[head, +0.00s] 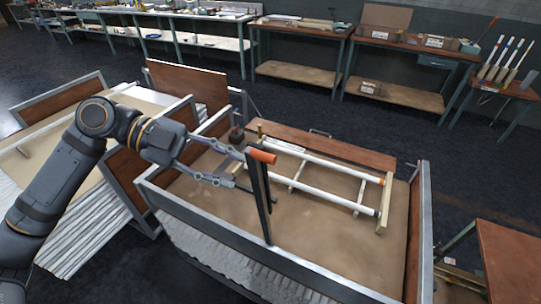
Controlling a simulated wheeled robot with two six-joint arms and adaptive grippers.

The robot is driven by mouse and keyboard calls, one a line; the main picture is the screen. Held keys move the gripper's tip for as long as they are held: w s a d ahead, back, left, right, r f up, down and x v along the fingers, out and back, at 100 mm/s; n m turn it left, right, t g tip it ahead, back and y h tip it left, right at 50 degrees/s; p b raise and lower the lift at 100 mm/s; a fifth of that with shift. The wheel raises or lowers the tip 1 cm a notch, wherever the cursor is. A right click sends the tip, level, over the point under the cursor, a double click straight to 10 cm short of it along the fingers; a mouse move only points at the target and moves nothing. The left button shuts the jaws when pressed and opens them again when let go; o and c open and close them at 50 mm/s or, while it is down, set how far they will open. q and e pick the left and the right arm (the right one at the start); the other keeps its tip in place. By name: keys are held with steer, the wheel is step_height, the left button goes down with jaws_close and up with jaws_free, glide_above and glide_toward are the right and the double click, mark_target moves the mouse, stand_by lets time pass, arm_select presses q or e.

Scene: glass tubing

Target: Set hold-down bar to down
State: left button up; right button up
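A dark bar (257,200) with an orange grip (263,157) at its upper end stands nearly upright at the near side of the open crate (160,205); it looks like the hold-down bar, raised. My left gripper (241,172) comes in from the left, its two fingers spread apart. The upper fingertip is close to the orange grip, and the lower one close to the dark bar. I cannot tell whether either touches. Two white glass tubes (325,168) (335,197) lie on a wooden rack (385,205) in the crate. My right gripper is out of view.
The crate has raised metal-edged walls, and a brown board (335,148) lies along its far side. Another crate of pale sheets (85,235) stands at the left. Workbenches (300,72) line the back. Dark floor lies open between them.

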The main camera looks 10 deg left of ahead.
mark_target(263, 155)
arm_select(q)
step_height(263, 155, up, 9)
steer(key=s+a+m+g+h, duration=0.1)
steer(key=s+m+h, duration=0.1)
steer(key=m, duration=0.1)
steer(key=p+x, duration=0.6)
steer(key=x, duration=0.2)
steer(key=shift+s+d+f, duration=0.15)
steer(key=shift+s+d, duration=0.05)
steer(key=shift+d, duration=0.05)
steer(key=shift+x, duration=1)
steer(key=shift+f, duration=0.2)
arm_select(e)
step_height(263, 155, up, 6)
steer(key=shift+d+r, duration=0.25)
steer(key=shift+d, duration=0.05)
arm_select(q)
steer(key=shift+a, duration=0.1)
jaws_close()
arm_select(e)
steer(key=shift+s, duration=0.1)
arm_select(q)
steer(key=shift+f, duration=0.1)
